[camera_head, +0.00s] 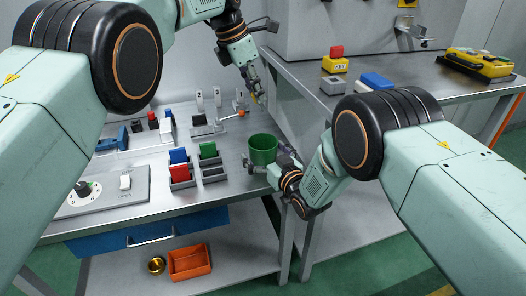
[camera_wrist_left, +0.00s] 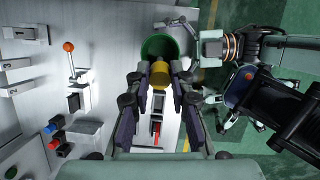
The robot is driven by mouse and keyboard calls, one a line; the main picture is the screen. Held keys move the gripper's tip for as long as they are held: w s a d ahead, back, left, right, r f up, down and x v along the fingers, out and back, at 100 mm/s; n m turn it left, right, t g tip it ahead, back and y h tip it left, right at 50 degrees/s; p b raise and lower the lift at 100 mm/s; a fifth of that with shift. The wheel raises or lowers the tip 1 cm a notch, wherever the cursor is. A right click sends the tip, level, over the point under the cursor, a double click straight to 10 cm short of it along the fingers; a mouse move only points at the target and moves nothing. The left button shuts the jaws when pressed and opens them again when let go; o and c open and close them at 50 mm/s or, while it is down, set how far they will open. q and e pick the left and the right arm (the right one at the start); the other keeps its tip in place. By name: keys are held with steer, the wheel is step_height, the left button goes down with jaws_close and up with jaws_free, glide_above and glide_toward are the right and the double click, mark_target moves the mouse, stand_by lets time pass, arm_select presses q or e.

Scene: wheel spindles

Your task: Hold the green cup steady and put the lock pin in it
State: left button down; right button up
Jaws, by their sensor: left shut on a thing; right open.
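The green cup (camera_head: 263,148) stands upright at the right edge of the grey workbench; its rim also shows in the left wrist view (camera_wrist_left: 153,44). My right gripper (camera_head: 267,163) is open low beside the cup, with fingers to either side of it; whether they touch it is unclear. My left gripper (camera_head: 259,96) is above and behind the cup in the head view. It is shut on a yellow cylindrical piece, taken as the lock pin (camera_wrist_left: 159,74). In the left wrist view the pin overlaps the cup's near rim; its height above the cup cannot be told.
Blue, green and grey blocks (camera_head: 208,150) stand on the bench left of the cup. An orange-knobbed lever (camera_head: 241,113) is behind it. A control panel (camera_head: 105,190) lies front left. An orange bin (camera_head: 189,262) and a brass piece (camera_head: 156,265) are on the lower shelf.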

steer(key=shift+c, duration=0.3)
steer(key=c, duration=1.2)
arm_select(q)
step_height(320, 180, down, 12)
steer(key=shift+f, duration=0.25)
arm_select(e)
steer(key=shift+o, duration=0.2)
stand_by(0.9)
arm_select(q)
steer(key=c, duration=1.1)
jaws_free()
steer(key=v, duration=1.2)
steer(key=shift+s, duration=0.1)
